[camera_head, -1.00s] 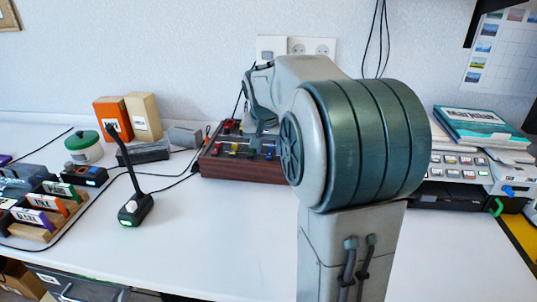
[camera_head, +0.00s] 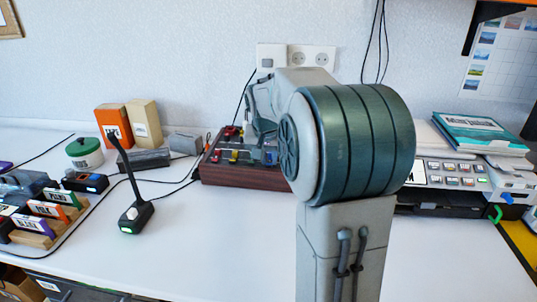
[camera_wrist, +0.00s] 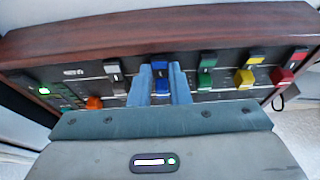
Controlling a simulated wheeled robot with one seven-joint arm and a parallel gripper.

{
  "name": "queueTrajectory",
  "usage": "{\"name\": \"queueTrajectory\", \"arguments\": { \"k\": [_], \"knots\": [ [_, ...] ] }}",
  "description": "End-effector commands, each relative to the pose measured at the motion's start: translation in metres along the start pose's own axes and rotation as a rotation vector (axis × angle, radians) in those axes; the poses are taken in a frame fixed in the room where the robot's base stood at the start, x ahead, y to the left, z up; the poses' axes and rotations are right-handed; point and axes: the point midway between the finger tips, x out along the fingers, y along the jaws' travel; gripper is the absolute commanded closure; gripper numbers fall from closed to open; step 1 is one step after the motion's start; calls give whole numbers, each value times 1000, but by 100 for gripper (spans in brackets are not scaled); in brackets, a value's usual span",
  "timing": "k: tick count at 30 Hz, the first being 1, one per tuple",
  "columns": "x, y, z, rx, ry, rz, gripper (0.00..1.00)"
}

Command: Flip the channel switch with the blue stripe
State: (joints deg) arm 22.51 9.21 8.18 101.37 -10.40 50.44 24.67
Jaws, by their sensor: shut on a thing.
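The mixer-like console (camera_head: 240,178) with brown wooden sides stands on the desk against the wall. In the wrist view its dark panel holds a row of coloured switches. The switch with the blue stripe (camera_wrist: 160,85) is in the middle, between the two blue-grey fingers of my gripper (camera_wrist: 161,76). The gripper is shut on this switch, one finger on each side.
Beside the blue switch are a grey-white one (camera_wrist: 113,70), a green one (camera_wrist: 207,64), a yellow one (camera_wrist: 245,76) and a red one (camera_wrist: 282,75). An orange knob (camera_wrist: 94,102) is at left. A microphone (camera_head: 136,215) stands left of the console; the front desk is clear.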

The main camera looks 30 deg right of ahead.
Motion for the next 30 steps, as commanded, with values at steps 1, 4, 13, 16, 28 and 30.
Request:
{"name": "queueTrajectory", "arguments": {
  "k": [1,4,13,16,28,30],
  "knots": [
    [-6,0,-3,0,-20,1,100],
    [-6,0,-5,1,-58,1,100],
    [-5,0,-8,0,-169,1,100],
    [-4,0,-9,0,-206,1,100],
    [1,0,-9,0,-260,0,100],
    [1,0,-9,0,-259,0,100]
  ]
}}
